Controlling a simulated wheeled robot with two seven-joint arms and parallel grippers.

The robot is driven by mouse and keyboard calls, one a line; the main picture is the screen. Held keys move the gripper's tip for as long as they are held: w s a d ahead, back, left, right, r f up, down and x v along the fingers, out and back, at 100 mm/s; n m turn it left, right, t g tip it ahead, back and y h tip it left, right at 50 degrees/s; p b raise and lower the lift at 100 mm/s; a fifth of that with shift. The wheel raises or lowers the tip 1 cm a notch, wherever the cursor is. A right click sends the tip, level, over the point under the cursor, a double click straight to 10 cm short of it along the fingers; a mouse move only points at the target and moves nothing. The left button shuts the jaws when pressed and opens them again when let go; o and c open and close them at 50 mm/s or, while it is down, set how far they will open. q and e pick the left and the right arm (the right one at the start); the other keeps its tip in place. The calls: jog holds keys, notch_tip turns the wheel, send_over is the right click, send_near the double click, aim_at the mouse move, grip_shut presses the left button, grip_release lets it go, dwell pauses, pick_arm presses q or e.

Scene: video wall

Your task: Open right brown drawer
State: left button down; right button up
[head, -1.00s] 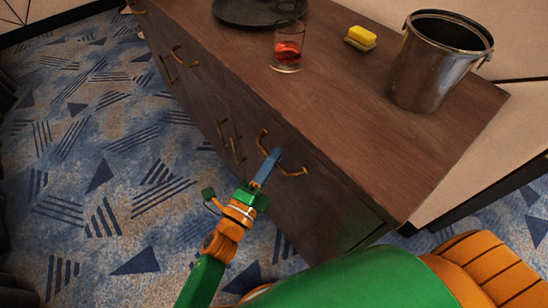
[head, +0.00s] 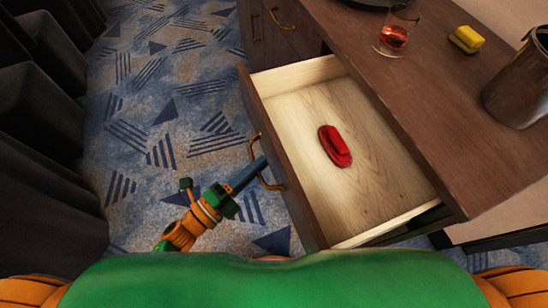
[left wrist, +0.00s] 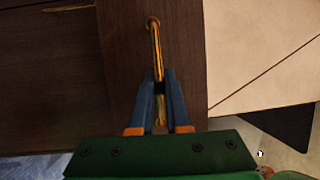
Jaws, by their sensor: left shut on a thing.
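The right brown drawer (head: 388,207) is pulled well out of the brown cabinet in the head view, and its pale wooden inside shows. A red object (head: 335,146) lies on the drawer floor. The curved brass handle (head: 254,147) is on the drawer's front panel. My left gripper (head: 262,163) is shut on this handle. In the left wrist view the blue fingers (left wrist: 160,88) close around the brass handle (left wrist: 155,45), against the dark drawer front. My right gripper is not in view.
Dark curtains or seats (head: 45,110) line the left. Patterned carpet (head: 165,110) lies clear between.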

pick_arm(q)
jog(key=s+a, duration=0.2)
jog(key=a, duration=0.4)
jog(key=shift+r, duration=0.1)
jog(key=c, duration=0.9)
grip_release()
jog(key=b+v, duration=0.1)
jog(key=v, duration=0.6)
